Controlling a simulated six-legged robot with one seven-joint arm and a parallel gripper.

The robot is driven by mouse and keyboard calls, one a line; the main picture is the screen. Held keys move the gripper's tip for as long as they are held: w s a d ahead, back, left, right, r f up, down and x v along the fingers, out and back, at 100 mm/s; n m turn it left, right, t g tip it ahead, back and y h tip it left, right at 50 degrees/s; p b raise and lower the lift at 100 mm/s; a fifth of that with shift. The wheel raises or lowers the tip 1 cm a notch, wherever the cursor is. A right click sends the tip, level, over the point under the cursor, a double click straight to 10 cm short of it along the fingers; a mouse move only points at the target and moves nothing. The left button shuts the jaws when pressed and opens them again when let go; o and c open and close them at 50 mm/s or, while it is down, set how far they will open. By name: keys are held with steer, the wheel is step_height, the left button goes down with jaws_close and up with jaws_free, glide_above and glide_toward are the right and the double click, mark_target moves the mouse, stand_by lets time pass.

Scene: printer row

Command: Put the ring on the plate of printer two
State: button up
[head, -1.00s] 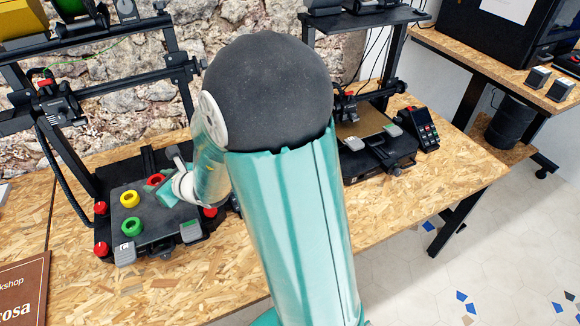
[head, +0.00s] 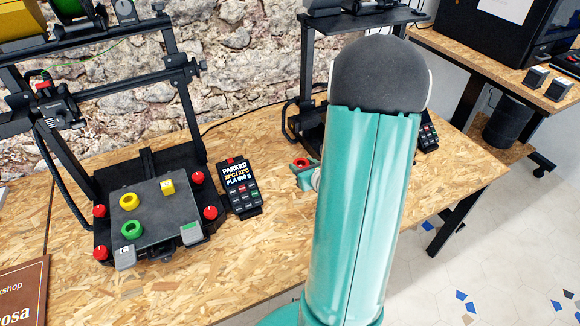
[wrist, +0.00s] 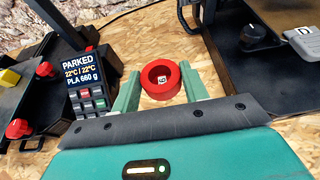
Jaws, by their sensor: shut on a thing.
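My gripper (wrist: 165,90) is shut on a red ring (wrist: 160,78), which sits between the green fingertips with a small white label inside it. In the head view the red ring (head: 302,163) is right of the left printer, over the wooden table in front of the right printer. The right printer (head: 308,125) is mostly hidden behind my arm. Part of its plate (wrist: 287,14) shows at the top right of the wrist view, apart from the ring, near a grey tab marked D. I cannot tell which printer is number two.
The left printer's plate (head: 165,220) carries a yellow ring (head: 129,201), a green ring (head: 132,230) and a yellow block (head: 168,187). Red knobs stand at its corners. A control panel (head: 240,187) reading PARKED stands between the printers. Bare table (head: 250,255) lies in front.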

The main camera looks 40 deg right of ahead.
steer(key=w+d+f, duration=0.8)
steer(key=w, duration=0.1)
steer(key=shift+d+f, duration=0.1)
steer(key=shift+f, duration=0.3)
steer(key=shift+w+d+f, duration=0.1)
steer(key=shift+f, duration=0.1)
steer(key=shift+w+d+f, duration=0.1)
steer(key=shift+f, duration=1.5)
steer(key=shift+f, duration=0.15)
steer(key=o, duration=1)
steer(key=shift+c, duration=0.2)
